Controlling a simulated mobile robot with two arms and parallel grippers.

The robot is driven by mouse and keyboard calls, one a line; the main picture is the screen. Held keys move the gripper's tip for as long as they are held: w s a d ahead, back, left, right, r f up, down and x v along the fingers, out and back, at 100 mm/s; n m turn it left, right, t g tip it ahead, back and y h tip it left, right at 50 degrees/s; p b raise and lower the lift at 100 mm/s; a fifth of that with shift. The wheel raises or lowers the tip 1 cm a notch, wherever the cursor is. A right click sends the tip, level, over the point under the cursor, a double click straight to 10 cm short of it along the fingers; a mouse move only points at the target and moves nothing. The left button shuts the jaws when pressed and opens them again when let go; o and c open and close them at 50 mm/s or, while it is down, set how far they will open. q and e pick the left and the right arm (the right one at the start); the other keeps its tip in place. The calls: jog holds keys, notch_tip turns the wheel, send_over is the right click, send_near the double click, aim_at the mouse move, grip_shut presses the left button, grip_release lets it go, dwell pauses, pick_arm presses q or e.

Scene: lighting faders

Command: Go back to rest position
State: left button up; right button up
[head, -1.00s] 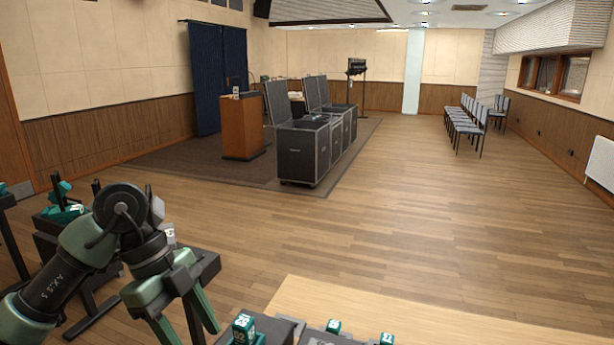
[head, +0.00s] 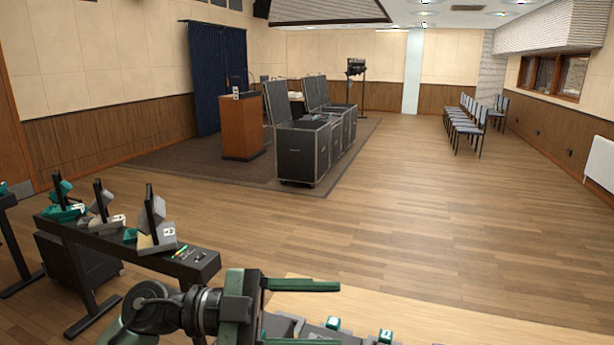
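My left gripper (head: 318,313) is low in the head view, over the near edge of a pale wooden table (head: 440,318). Its two green fingers point right and are spread apart, with nothing seen held between them. The lower finger is partly cut off by the bottom edge. Small teal numbered blocks, one by the fingers (head: 332,323) and one farther right (head: 385,336), sit on dark units at the bottom edge. Whether the gripper touches them I cannot tell. My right gripper is not in view.
A black stand (head: 140,243) at left carries upright black levers with teal and grey bases. Black flight cases (head: 303,152), a wooden lectern (head: 240,127) and a row of chairs (head: 468,122) stand farther back. The wooden floor (head: 400,220) between is clear.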

pick_arm(q)
jog(key=w+a+r+n+t+y, duration=0.15)
jog(key=w+a+n+t, duration=0.25)
jog(key=n+t, duration=0.5)
jog(key=w+a+r+n+t+y, duration=0.15)
jog(key=w+a+n+t, duration=0.35)
jog(key=t, duration=0.6)
jog(key=s+a+f+n+g+y, duration=0.1)
jog(key=a+f+n+y, duration=0.5)
jog(key=f+y, duration=0.3)
jog(key=a+f+n+g+y, duration=0.1)
jog(key=a+f+n+y, duration=0.55)
jog(key=f, duration=0.35)
jog(key=s+a+f+g, duration=0.1)
jog(key=s+f+g, duration=0.6)
jog(key=s+f, duration=0.5)
jog(key=s+f+m+g, duration=0.2)
jog(key=s+f+g, duration=0.4)
jog(key=s+f, duration=0.5)
jog(key=s+f+g, duration=0.2)
jog(key=s+f, duration=0.1)
jog(key=f, duration=2.1)
jog(key=s+a+f, duration=0.2)
jog(key=s+f, duration=1.4)
jog(key=s, duration=0.1)
jog(key=shift+s+a+f+g, duration=0.2)
jog(key=shift+s+a+g, duration=0.1)
jog(key=shift+g, duration=0.1)
